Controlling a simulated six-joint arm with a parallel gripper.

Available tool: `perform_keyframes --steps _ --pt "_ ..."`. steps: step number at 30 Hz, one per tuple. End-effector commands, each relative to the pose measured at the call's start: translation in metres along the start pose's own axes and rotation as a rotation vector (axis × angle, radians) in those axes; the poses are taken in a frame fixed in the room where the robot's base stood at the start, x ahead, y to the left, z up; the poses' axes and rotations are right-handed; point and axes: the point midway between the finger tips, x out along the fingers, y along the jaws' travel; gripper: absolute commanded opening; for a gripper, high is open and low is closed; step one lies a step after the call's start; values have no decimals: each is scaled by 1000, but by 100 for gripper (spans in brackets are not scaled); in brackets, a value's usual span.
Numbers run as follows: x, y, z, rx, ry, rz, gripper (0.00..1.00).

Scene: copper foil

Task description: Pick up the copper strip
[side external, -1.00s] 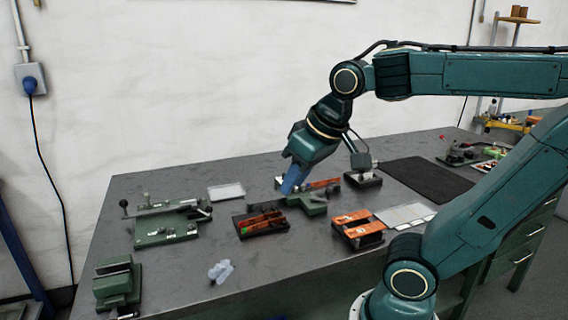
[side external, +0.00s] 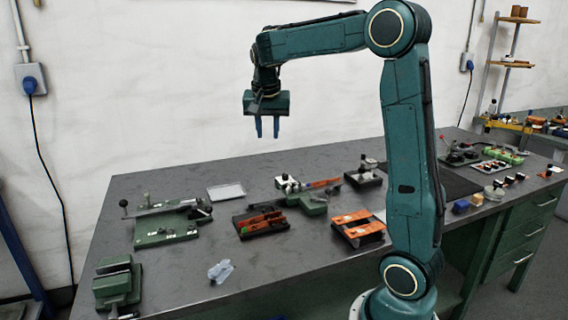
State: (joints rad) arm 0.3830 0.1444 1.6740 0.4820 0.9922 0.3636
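My gripper (side external: 267,134) hangs high above the back of the bench, fingers pointing down. Its two blue fingers are apart, with bare wall showing between them and nothing held. A flat copper-orange strip (side external: 322,184) lies at the green fixture (side external: 309,203) near the middle of the bench, below and to the right of my gripper. More copper-coloured pieces lie in a dark tray (side external: 237,220) in front of the fixture. I cannot tell for certain which piece is the copper strip.
An orange-and-black holder (side external: 358,228) stands right of the tray. A green lever tool (side external: 166,238) and a green vise (side external: 117,283) stand at the left. A clear crumpled piece (side external: 220,271) lies near the front edge. Bare bench (side external: 150,187) shows at the back left.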

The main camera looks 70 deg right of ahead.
Motion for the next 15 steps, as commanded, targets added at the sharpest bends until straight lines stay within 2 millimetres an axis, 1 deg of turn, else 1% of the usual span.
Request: perform_keyframes --steps 1,6,11,15 --pt "11 0 -12 47 -3 23 28" --pt "44 5 -47 202 -6 88 28" --pt "78 14 -76 348 -7 149 28" --pt "110 26 -99 477 -5 202 28"
